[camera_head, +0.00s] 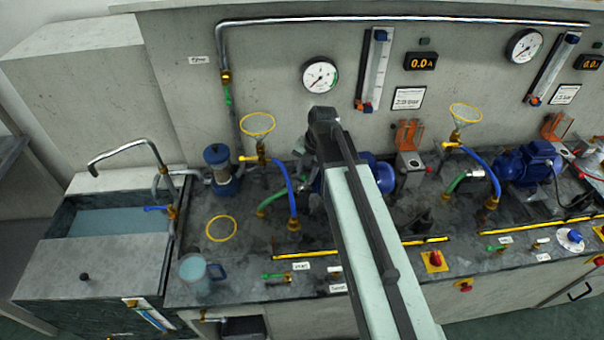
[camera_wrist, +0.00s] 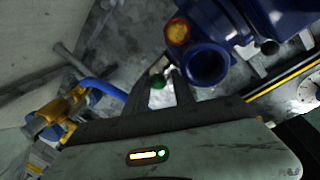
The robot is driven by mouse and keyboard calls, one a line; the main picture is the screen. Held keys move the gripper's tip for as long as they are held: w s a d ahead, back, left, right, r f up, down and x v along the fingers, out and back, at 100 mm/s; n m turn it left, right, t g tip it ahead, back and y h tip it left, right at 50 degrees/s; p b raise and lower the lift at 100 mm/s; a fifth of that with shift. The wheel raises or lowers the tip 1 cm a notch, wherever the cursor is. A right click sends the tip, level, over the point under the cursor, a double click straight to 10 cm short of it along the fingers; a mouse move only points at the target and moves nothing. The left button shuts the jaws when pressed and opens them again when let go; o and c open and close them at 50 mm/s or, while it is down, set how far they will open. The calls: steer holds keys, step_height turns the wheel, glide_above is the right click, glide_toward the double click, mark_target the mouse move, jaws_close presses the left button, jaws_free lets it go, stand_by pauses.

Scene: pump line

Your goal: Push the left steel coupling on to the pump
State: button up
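The left pump (camera_head: 382,174) is blue and mostly hidden behind my arm in the head view. In the wrist view it (camera_wrist: 228,30) fills the upper right, with a round dark-blue port (camera_wrist: 208,66) facing me. My gripper (camera_wrist: 164,78) has its two dark fingers apart, just left of the port. A small silver piece, seemingly the left steel coupling (camera_wrist: 160,65), shows at the fingertips with a green end (camera_wrist: 158,81) between the fingers. Whether the fingers touch it is unclear. In the head view the green hose (camera_head: 268,203) runs behind my arm, which hides the fingertips.
A blue hose (camera_head: 280,178) comes down from a brass valve with a yellow-rimmed funnel (camera_head: 257,124), left of my arm. A red-and-yellow cap (camera_wrist: 178,32) sits beside the port. A second blue pump (camera_head: 530,162) stands right. A jug (camera_head: 196,272) stands front left.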

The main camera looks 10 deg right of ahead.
mark_target(310, 187)
steer(key=shift+o, duration=1.4)
steer(key=shift+d, duration=0.3)
steer(key=shift+a, duration=0.1)
steer(key=shift+a, duration=0.15)
steer(key=shift+r, duration=0.1)
step_height(310, 187, up, 7)
steer(key=s+d+p, duration=0.1)
steer(key=p, duration=0.6)
steer(key=shift+r+p, duration=0.2)
steer(key=shift+p, duration=0.1)
